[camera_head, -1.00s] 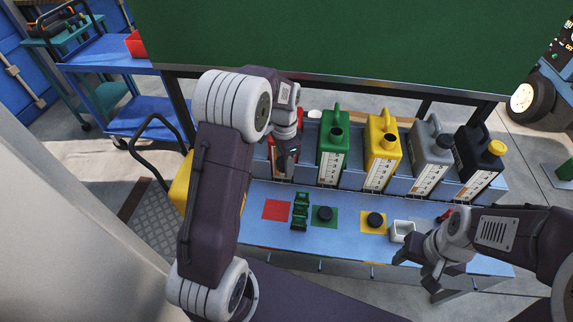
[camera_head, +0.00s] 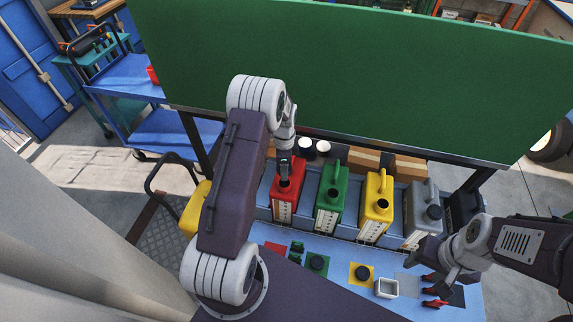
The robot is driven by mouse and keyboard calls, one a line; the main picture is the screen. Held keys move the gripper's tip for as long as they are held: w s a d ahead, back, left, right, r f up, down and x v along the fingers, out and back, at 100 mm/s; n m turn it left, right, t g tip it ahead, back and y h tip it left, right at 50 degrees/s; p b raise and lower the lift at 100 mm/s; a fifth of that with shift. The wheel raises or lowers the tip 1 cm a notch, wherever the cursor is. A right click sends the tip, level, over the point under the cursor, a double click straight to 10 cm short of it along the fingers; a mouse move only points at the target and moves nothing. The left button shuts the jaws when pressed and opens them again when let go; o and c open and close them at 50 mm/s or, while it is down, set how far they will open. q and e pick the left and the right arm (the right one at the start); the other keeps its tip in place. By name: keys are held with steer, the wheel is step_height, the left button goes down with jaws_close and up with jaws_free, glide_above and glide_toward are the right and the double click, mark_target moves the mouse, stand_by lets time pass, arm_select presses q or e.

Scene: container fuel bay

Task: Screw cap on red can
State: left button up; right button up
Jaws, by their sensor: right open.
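The red can (camera_head: 288,193) stands upright at the left end of a row of cans on the bench. My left gripper (camera_head: 285,178) points down at the top of the red can, by its spout. Its fingers are small and dark, and I cannot tell whether they hold a cap or touch the can. The red square (camera_head: 273,247) on the bench is partly hidden by my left arm, and no cap shows on its visible part. My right gripper (camera_head: 432,272) is open and empty above the bench's right end.
Green (camera_head: 331,197), yellow (camera_head: 377,206) and grey (camera_head: 423,215) cans stand right of the red one. A white tray (camera_head: 386,289) and red-handled items (camera_head: 435,303) lie near my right gripper. A green board (camera_head: 350,75) rises behind.

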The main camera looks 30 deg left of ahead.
arm_select(q)
steer(key=shift+s+f, duration=0.15)
steer(key=shift+s, duration=0.25)
steer(key=shift+f+b, duration=0.35)
steer(key=shift+b, duration=0.1)
steer(key=f+b, duration=0.1)
steer(key=w+f+b, duration=0.1)
steer(key=f, duration=0.1)
steer(key=shift+w+f, duration=0.15)
steer(key=shift+w, duration=0.05)
steer(key=shift+s+f+b, duration=0.1)
steer(key=shift+s+b, duration=0.2)
arm_select(e)
step_height(320, 180, down, 4)
steer(key=shift+r, duration=0.15)
arm_select(q)
steer(key=shift+w+f, duration=0.1)
steer(key=shift+w, duration=0.05)
arm_select(e)
steer(key=shift+w, duration=0.15)
arm_select(q)
steer(key=shift+f, duration=0.25)
arm_select(e)
steer(key=shift+f, duration=0.2)
arm_select(q)
steer(key=shift+f+b, duration=0.7)
steer(key=shift+f, duration=0.2)
arm_select(e)
steer(key=shift+f, duration=0.5)
